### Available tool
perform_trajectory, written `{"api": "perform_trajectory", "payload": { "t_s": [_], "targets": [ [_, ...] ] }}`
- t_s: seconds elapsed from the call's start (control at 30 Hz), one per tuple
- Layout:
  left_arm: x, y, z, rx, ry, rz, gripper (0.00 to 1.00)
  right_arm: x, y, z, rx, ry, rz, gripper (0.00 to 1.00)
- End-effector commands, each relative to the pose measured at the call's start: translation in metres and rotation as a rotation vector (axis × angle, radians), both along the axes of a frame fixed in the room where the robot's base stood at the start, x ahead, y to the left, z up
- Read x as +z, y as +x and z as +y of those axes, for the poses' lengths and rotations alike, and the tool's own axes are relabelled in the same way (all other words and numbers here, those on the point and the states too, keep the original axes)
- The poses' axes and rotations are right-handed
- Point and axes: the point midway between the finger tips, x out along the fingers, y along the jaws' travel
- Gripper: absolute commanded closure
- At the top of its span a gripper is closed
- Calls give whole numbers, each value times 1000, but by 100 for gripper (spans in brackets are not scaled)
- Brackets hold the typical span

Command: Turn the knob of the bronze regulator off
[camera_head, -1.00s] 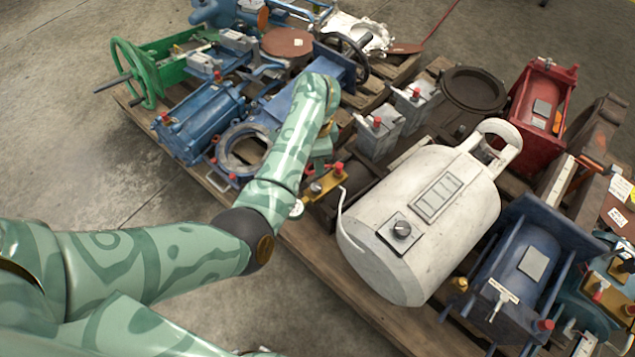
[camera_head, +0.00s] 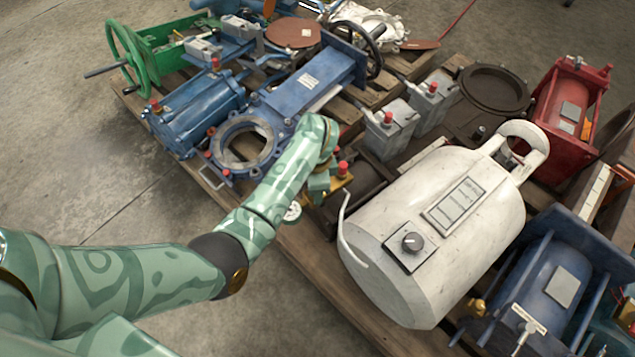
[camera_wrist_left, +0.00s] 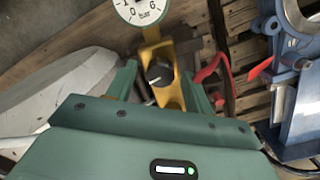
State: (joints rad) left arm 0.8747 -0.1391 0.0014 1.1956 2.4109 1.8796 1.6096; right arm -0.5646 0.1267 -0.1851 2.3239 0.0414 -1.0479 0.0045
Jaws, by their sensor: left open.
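The bronze regulator (camera_head: 339,187) sits near the front edge of the pallet, left of the white tank, mostly hidden behind my left gripper (camera_head: 318,186) in the head view. In the left wrist view its yellow-bronze body (camera_wrist_left: 173,96) carries a round black knob (camera_wrist_left: 160,73) with a pale pointer mark toward the lower left. A white dial gauge (camera_wrist_left: 142,10) marked bar is above it. My left gripper (camera_wrist_left: 160,76) is open, with one finger on each side of the knob; contact cannot be told. My right gripper is not in view.
A blue valve (camera_head: 300,95) lies behind. A red lever (camera_wrist_left: 208,68) is right of the finger in the wrist view. Open concrete floor (camera_head: 150,200) lies left of the pallet.

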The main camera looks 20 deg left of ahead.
Motion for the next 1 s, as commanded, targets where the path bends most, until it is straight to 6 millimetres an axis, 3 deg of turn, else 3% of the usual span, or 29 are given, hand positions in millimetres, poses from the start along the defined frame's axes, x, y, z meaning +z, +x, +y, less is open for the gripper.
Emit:
{"api": "perform_trajectory", "payload": {
  "t_s": [0.2, 0.37, 0.73, 1.0],
  "targets": [
    [1, 0, 0, 0, 1, -2, 51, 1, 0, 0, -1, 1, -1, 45],
    [1, 0, 0, 0, 1, -1, 93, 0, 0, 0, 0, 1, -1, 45],
    [0, 0, -1, -41, -1, 0, 93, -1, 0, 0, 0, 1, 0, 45],
    [1, 0, -2, -205, -5, -1, 93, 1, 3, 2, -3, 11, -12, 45]
  ]
}}
